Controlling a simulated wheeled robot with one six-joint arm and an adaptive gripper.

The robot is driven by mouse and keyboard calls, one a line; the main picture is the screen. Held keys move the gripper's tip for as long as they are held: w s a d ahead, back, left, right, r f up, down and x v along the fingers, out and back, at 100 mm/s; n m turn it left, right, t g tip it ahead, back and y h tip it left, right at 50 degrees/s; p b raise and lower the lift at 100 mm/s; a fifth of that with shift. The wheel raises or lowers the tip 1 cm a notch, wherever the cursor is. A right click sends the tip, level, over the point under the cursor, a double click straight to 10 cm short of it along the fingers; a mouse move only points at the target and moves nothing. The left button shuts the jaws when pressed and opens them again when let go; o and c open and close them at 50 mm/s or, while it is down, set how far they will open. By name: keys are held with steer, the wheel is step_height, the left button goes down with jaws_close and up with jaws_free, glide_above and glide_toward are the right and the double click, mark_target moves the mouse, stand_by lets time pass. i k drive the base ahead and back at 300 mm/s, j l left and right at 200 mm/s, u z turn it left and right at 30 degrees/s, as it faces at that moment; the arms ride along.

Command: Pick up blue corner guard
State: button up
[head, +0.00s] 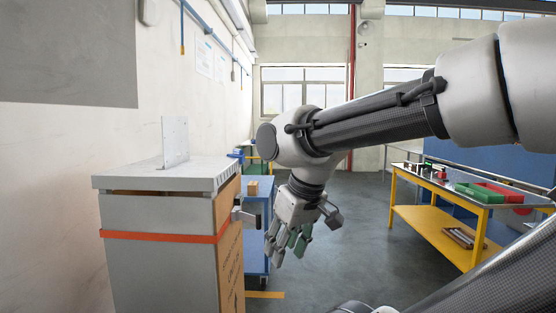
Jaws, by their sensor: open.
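My gripper (286,248) points down to the right of a strapped box stack, with its fingers apart. I see nothing held between the fingers. A small blue object (236,154) shows just beyond the far right edge of the stack's grey top. It is too small to tell whether it is the blue corner guard or part of something behind. No other piece is clearly a blue corner guard.
The stack's grey top (150,180) carries an upright pale plate; an orange strap (160,236) rings the stack. A blue cart (256,238) stands behind my gripper. A yellow workbench (440,232) with trays stands right. Grey floor between is open.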

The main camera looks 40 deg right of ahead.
mark_target(237, 153)
steer(key=z, duration=0.75)
steer(key=i+l+u, duration=0.2)
steer(key=u, duration=0.2)
steer(key=i+l+u, duration=0.3)
steer(key=u, duration=0.15)
steer(key=i+l, duration=0.2)
steer(key=l, duration=0.15)
steer(key=i+l+u, duration=0.15)
steer(key=l, duration=0.2)
steer(key=i+l, duration=0.25)
steer(key=i+l+u, duration=0.1)
steer(key=l, duration=0.35)
steer(key=i+l+u, duration=0.1)
steer(key=i+l, duration=0.15)
steer(key=l, duration=0.1)
